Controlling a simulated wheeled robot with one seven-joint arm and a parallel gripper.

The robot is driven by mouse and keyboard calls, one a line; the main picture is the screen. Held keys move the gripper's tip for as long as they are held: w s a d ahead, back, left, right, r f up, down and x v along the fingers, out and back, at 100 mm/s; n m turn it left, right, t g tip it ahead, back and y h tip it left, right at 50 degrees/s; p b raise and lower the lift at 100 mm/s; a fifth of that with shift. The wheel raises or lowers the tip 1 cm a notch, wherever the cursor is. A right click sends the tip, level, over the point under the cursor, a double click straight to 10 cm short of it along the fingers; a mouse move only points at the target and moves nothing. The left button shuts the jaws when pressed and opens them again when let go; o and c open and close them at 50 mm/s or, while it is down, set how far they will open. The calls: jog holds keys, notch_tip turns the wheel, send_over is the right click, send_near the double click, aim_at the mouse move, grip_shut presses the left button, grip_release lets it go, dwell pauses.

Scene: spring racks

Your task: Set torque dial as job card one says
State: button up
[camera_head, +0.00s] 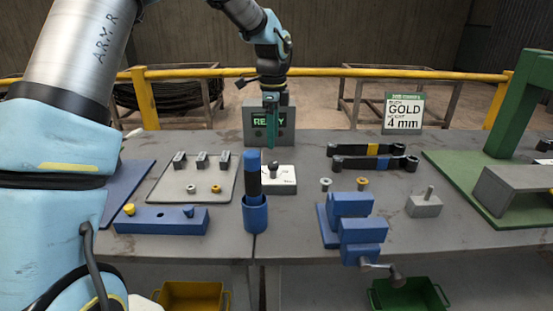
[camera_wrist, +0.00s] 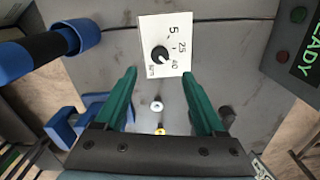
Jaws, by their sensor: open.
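The torque dial is a black knob (camera_wrist: 160,54) on a white plate (camera_wrist: 154,28) marked 5, 25 and 40; its pointer direction is hard to tell. In the head view the white dial plate (camera_head: 284,184) lies on the bench, right of a blue upright tool. My gripper (camera_head: 270,146) hangs pointing down above the dial, in front of the display. In the wrist view my gripper (camera_wrist: 160,73) is open and empty, its green fingers apart on either side of the plate's lower edge, not touching the knob. A card (camera_head: 403,114) reads GOLD and 4 mm; its small heading is unreadable.
The display box (camera_head: 284,123) reading READY stands behind the dial. A blue tool in a holder (camera_head: 255,214) stands close to the dial's left. A blue vise (camera_head: 350,225), two dark wrenches (camera_head: 370,162) and small rings (camera_head: 326,184) lie to the right. A tray (camera_head: 170,184) lies left.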

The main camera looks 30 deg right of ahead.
aim_at(273, 163)
notch_tip(273, 163, down, 8)
jog(key=shift+f+p, duration=0.15)
jog(key=shift+p, duration=0.8)
grip_shut()
